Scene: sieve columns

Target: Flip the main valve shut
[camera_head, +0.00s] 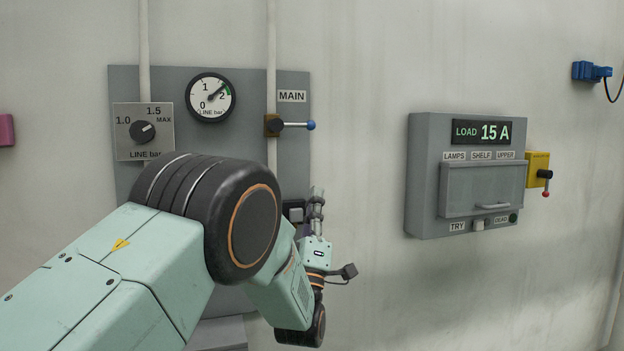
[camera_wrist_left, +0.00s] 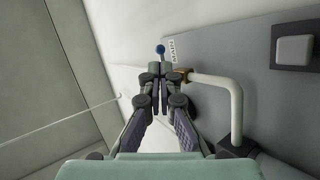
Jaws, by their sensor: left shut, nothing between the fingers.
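The main valve (camera_head: 273,125) is a brass body on the pale vertical pipe, next to the MAIN label. My left gripper (camera_head: 317,193) is below the lever, pointing up, shut and empty, apart from the tip. In the left wrist view the shut fingers (camera_wrist_left: 157,85) point toward the blue tip (camera_wrist_left: 160,49). The fingers hide most of the lever there; a bit of brass (camera_wrist_left: 187,75) shows beside them. My right gripper is not in view.
The grey panel (camera_head: 240,78) holds a round gauge (camera_head: 211,97) and a LINE bar knob (camera_head: 142,132). My left arm covers its lower part. A grey box reading 15 A (camera_head: 421,165) with a yellow switch (camera_head: 537,168) is at right. Bare wall lies between.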

